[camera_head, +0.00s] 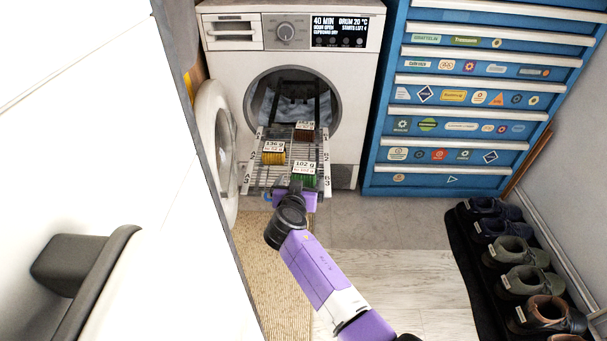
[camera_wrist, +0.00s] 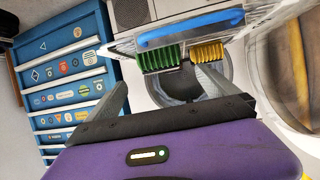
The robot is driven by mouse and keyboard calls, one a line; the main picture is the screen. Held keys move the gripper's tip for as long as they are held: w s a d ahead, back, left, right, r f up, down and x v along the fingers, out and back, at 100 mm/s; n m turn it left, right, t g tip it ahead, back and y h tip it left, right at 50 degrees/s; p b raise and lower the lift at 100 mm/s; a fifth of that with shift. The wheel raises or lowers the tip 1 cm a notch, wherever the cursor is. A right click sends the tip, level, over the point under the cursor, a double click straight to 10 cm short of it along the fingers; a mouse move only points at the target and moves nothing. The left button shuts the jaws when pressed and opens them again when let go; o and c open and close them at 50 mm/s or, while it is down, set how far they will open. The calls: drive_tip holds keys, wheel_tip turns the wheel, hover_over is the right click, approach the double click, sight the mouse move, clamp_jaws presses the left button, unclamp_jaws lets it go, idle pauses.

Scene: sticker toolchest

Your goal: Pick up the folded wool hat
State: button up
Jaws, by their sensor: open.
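Three ribbed, folded knit pieces lie on a wire rack (camera_head: 255,178) in front of the dryer. A green one (camera_head: 304,181) tagged 102 g is at the near right, a yellow one (camera_head: 273,158) tagged 136 g at the left, and a dark brown one (camera_head: 303,136) farther back. I cannot tell which is the wool hat. My gripper (camera_wrist: 163,88) is open and empty at the rack's near edge, close to the green piece. The wrist view, turned over, shows the green (camera_wrist: 160,58) and yellow (camera_wrist: 207,52) pieces beyond my fingers; the brown one is not seen there.
The dryer (camera_head: 222,63) has its round door (camera_head: 216,140) open at the left, with the rack reaching out of its drum. A blue tool chest (camera_head: 390,120) stands right. Shoes (camera_head: 515,250) line a dark mat at the right. Pale floor lies between.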

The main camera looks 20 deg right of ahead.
sight(303, 173)
drive_tip(key=b+x, duration=0.4)
drive_tip(key=x, duration=0.2)
drive_tip(key=shift+w+f, duration=0.15)
drive_tip(key=shift+w, duration=0.2)
drive_tip(key=shift+w+d+f+b, duration=0.1)
drive_tip(key=shift+w+d+b, duration=0.15)
drive_tip(key=shift+w+b, duration=0.15)
drive_tip(key=shift+c, duration=0.2)
drive_tip(key=c, duration=1.4)
drive_tip(key=shift+c, duration=1.1)
